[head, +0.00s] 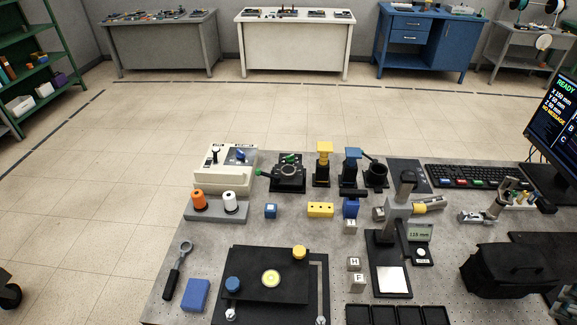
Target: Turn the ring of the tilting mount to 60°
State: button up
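A black mount (287,178) with a dark round ring and a green-handled lever stands at the back of the grey perforated bench. The lever points left, and a second green part shows at the ring's upper edge. Nearer, a flat black plate (252,290) carries a blue knob (233,285), a yellow knob (299,252) and a pale round disc (270,278). I cannot tell for certain which of these is the tilting mount. No angle marks are readable on either. My gripper is not in view.
A cream control box (223,170) and orange and white spools (198,201) stand left of the black mount. Yellow (323,165) and blue-topped posts stand to its right. A gauge stand (389,255), black case (505,270) and keyboard (473,175) occupy the right side.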

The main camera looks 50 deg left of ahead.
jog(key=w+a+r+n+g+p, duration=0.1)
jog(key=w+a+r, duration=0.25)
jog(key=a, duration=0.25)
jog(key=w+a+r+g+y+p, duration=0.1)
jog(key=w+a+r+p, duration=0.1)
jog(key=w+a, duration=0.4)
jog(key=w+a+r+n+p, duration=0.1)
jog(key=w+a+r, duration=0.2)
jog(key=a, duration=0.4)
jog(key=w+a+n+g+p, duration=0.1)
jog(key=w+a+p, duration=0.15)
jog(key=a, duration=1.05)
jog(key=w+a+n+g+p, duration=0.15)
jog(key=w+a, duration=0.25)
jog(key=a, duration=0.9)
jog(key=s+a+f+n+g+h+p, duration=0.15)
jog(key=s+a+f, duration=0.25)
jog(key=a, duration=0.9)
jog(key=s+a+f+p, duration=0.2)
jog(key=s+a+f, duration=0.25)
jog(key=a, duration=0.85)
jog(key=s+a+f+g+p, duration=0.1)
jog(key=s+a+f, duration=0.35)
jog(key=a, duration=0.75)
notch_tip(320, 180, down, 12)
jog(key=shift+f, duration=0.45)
